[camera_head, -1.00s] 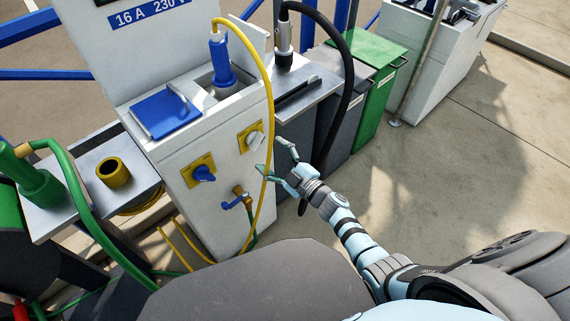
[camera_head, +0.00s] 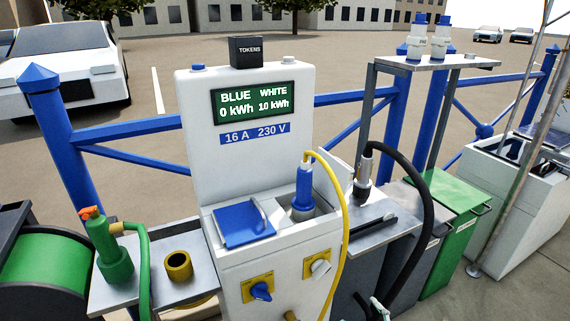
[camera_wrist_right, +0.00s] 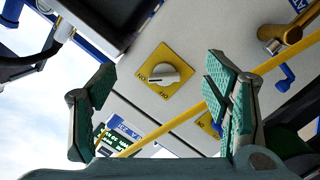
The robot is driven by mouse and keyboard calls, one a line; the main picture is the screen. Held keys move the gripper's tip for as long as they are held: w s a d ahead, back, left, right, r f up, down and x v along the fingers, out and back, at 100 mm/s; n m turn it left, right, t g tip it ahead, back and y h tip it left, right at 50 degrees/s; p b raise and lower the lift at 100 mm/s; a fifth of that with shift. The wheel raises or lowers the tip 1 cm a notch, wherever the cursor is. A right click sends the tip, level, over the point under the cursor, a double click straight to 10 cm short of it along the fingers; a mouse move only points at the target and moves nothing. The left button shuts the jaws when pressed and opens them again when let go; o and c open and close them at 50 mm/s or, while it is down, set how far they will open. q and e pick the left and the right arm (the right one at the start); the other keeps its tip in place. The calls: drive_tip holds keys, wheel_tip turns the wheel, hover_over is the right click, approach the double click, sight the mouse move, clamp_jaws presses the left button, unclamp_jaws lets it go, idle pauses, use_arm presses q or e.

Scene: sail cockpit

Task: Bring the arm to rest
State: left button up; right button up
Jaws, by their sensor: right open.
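My right gripper (camera_wrist_right: 160,75) is open and empty in the right wrist view, with a green-padded finger on each side. Between and beyond the fingers is a white rotary knob (camera_wrist_right: 165,77) on a yellow plate, apart from both. The rest of my right arm is out of that view. My left gripper is in neither view.
A yellow cable (camera_head: 345,215) hangs from the blue plug (camera_head: 303,190) on the white pedestal (camera_head: 235,170). A black hose (camera_head: 424,210) loops near my gripper. A blue knob (camera_head: 261,291), grey bin (camera_head: 415,220) and green bin (camera_head: 452,215) stand nearby.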

drive_tip(key=s+d+f+m+g+h+p, duration=0.3)
drive_tip(key=s+f+m+g, duration=0.1)
drive_tip(key=s+f, duration=0.5)
drive_tip(key=s+d+f+m+g+h+p, duration=0.2)
drive_tip(key=s+d+f+m+g, duration=0.2)
drive_tip(key=s+f, duration=0.45)
drive_tip(key=s+a+f+m+g+p, duration=0.1)
drive_tip(key=s+g+p, duration=0.2)
drive_tip(key=s, duration=0.9)
drive_tip(key=s+a+f+m+g+p, duration=0.1)
drive_tip(key=s+g+p, duration=0.3)
drive_tip(key=s, duration=0.9)
drive_tip(key=shift+s+a+f+m, duration=0.2)
drive_tip(key=shift+a+f+m, duration=0.1)
drive_tip(key=shift+a, duration=0.25)
